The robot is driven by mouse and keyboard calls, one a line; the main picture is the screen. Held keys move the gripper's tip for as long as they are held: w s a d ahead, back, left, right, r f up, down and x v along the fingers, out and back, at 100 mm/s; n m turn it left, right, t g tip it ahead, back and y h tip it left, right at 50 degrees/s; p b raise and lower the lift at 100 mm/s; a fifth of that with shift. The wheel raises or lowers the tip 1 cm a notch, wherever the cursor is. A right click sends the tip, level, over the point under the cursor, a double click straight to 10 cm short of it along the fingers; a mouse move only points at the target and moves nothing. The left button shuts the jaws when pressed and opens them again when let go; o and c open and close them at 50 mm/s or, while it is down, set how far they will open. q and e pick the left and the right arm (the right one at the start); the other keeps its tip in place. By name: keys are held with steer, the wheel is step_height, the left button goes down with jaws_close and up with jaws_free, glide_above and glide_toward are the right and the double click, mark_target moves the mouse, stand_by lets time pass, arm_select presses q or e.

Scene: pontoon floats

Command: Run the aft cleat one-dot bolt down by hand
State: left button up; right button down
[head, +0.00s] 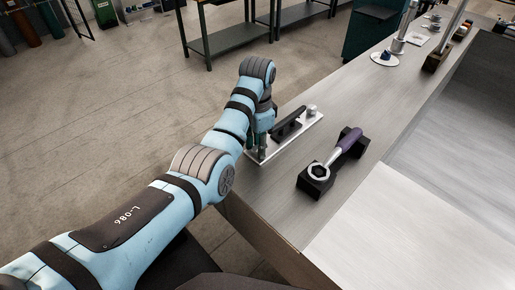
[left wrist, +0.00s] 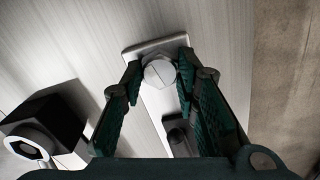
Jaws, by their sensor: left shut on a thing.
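The cleat is a dark bar (head: 288,124) on a pale metal plate (head: 302,127) at the bench's left edge. My left gripper (head: 261,148) points down over the plate's near end. In the left wrist view its two green fingers (left wrist: 160,73) are closed around the sides of a round silver bolt head (left wrist: 157,73) with a line across it. The bolt stands at the end of the plate (left wrist: 150,47); its shank and any dot mark cannot be made out. Another silver bolt head (head: 312,109) stands at the plate's far end. My right gripper is out of view.
A purple-handled ring tool (head: 349,138) rests on a black block (head: 316,180) to the right of the plate; the block also shows in the left wrist view (left wrist: 52,113). Small items stand farther along the bench. Bare bench surface (head: 345,105) lies beyond the plate.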

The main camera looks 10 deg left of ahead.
arm_select(q)
steer(key=o, duration=0.9)
steer(key=shift+o, duration=0.2)
steer(key=shift+r, duration=3)
